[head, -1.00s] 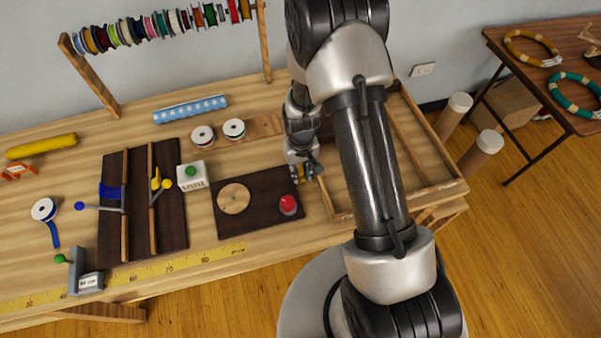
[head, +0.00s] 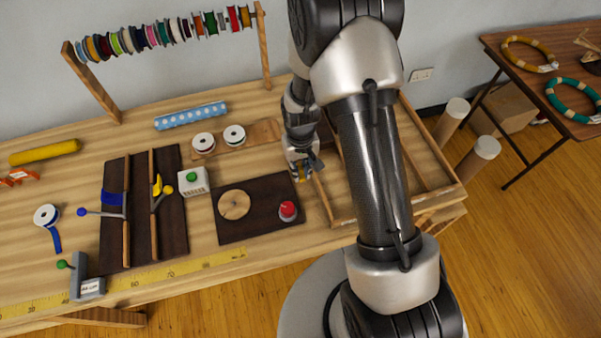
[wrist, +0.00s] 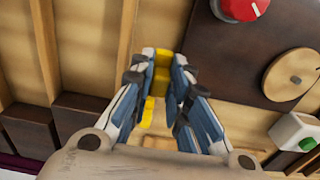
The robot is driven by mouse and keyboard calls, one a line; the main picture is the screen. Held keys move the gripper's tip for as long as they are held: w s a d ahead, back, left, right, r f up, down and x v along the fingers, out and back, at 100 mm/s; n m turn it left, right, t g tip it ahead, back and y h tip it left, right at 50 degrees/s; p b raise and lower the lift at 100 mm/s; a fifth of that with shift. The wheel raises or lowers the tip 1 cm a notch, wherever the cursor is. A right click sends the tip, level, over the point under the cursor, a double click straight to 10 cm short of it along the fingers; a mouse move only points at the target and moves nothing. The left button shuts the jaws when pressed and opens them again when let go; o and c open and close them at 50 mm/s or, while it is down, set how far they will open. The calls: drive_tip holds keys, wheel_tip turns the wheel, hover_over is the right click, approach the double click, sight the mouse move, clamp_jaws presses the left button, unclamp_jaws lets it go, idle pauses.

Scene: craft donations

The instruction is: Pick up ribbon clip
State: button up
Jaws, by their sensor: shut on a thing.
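My gripper (wrist: 160,85) is shut on a yellow piece (wrist: 162,56), which I take to be the ribbon clip. Its blue-and-white fingers sit on either side of it and hide part of it. In the head view my gripper (head: 304,172) is small, pointing down between the dark board with the red button and the wooden tray. A bit of yellow shows at its fingertips there. I cannot tell how far the piece is above the table.
The dark board (head: 262,222) with a red button (head: 288,209) and wooden disc (head: 235,204) lies left of my gripper. The divided wooden tray (head: 434,146) is on the right. A white box with a green button (head: 194,181) stands farther left.

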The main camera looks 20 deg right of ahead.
sight(301, 169)
wheel_tip(301, 169, up, 15)
drive_tip(key=p, duration=0.3)
drive_tip(key=shift+r, duration=0.2)
